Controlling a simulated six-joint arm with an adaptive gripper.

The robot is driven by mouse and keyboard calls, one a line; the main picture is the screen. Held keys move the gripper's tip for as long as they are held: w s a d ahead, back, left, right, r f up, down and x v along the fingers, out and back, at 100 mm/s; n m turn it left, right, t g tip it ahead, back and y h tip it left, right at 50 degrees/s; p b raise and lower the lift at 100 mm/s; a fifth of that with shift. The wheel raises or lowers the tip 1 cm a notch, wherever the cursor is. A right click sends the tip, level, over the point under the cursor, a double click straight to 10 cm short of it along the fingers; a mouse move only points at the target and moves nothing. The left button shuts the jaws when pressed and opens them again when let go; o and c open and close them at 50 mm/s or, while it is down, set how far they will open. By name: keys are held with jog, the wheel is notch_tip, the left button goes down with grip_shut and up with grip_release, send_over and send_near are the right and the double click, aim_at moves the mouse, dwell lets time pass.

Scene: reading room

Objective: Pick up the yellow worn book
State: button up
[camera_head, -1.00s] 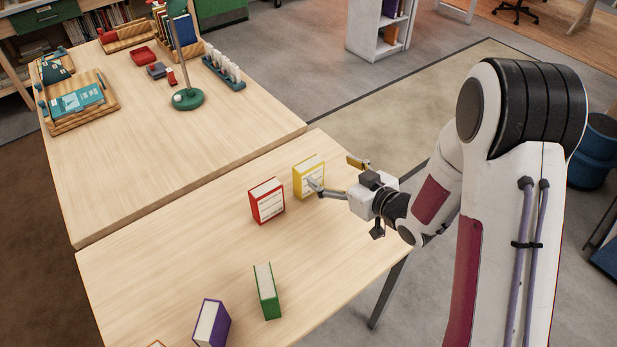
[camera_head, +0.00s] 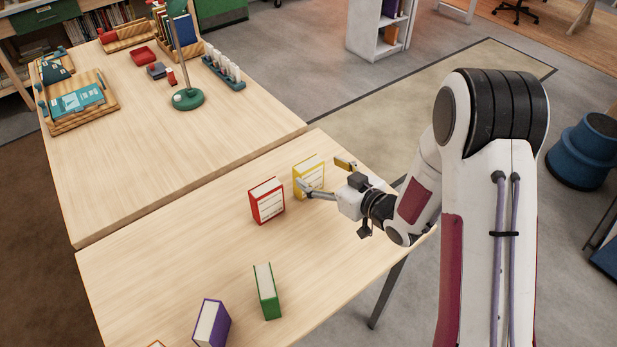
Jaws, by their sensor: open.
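The yellow book (camera_head: 309,173) stands upright near the far edge of the front table, with its page edges facing up. My gripper (camera_head: 321,176) is open at the book's right end. One finger reaches across the lower front of the book, and the other finger, with a yellowish tip, is beyond its right side at the back. The book appears to lie partly between the fingers; whether either finger touches it I cannot tell. The lower right part of the book is hidden behind the near finger.
A red book (camera_head: 267,201) stands close to the left of the yellow one. A green book (camera_head: 266,291) and a purple book (camera_head: 211,323) stand nearer the front. A second table (camera_head: 150,170) behind holds a green lamp (camera_head: 187,98) and trays. The middle of the front table is clear.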

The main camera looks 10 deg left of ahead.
aim_at(312, 170)
jog(key=shift+w+a, duration=0.1)
jog(key=shift+a, duration=0.05)
jog(key=shift+x, duration=2.55)
jog(key=shift+f, duration=0.1)
jog(key=shift+c, duration=0.4)
jog(key=c, duration=1.2)
